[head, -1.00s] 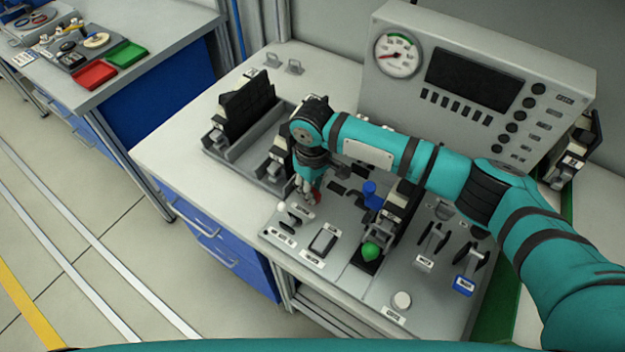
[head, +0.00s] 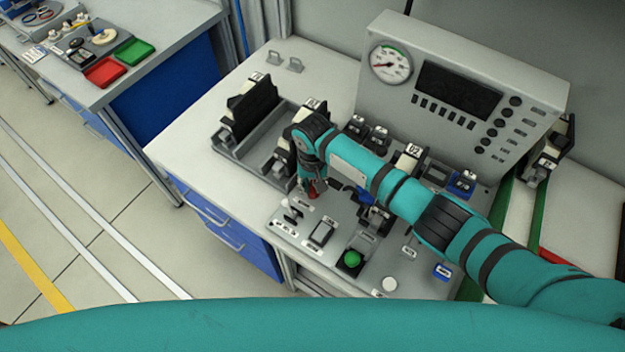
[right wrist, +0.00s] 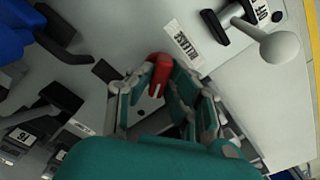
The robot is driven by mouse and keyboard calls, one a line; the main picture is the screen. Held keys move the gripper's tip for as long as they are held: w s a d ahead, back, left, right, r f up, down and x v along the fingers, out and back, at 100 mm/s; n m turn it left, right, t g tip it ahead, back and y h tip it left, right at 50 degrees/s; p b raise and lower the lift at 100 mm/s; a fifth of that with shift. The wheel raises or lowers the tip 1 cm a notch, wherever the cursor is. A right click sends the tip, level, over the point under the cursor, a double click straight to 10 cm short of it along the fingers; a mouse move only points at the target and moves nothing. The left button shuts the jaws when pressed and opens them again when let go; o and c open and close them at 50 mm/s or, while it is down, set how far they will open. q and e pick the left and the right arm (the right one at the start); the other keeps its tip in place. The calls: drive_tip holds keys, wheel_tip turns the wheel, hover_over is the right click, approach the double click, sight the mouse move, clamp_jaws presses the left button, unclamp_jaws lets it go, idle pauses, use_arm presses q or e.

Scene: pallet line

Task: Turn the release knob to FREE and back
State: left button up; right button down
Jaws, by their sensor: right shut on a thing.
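The red release knob (head: 313,193) sits on the grey control panel (head: 285,246), near its left edge. My right gripper (head: 310,187) reaches down over it and hides most of it. In the right wrist view the knob (right wrist: 160,70) is an elongated red handle between the fingers of my right gripper (right wrist: 157,86), which are shut on it. A white label (right wrist: 184,42) beside it seems to read RELEASE. I cannot make out a FREE mark or which position the knob points to. My left gripper is not in view.
A green button (head: 351,259), a rocker switch (head: 321,232) and a white knob (head: 390,285) are on the panel nearby. A lever with a pale ball (right wrist: 279,47) stands close to my right gripper. A gauge console (head: 460,85) rises behind.

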sight(312, 186)
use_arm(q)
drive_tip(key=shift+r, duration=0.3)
use_arm(e)
drive_tip(key=shift+w+r+m, duration=0.1)
drive_tip(key=shift+m, duration=0.2)
drive_tip(key=c, duration=1.3)
unclamp_jaws()
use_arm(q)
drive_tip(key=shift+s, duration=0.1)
use_arm(e)
wheel_tip(312, 186, up, 12)
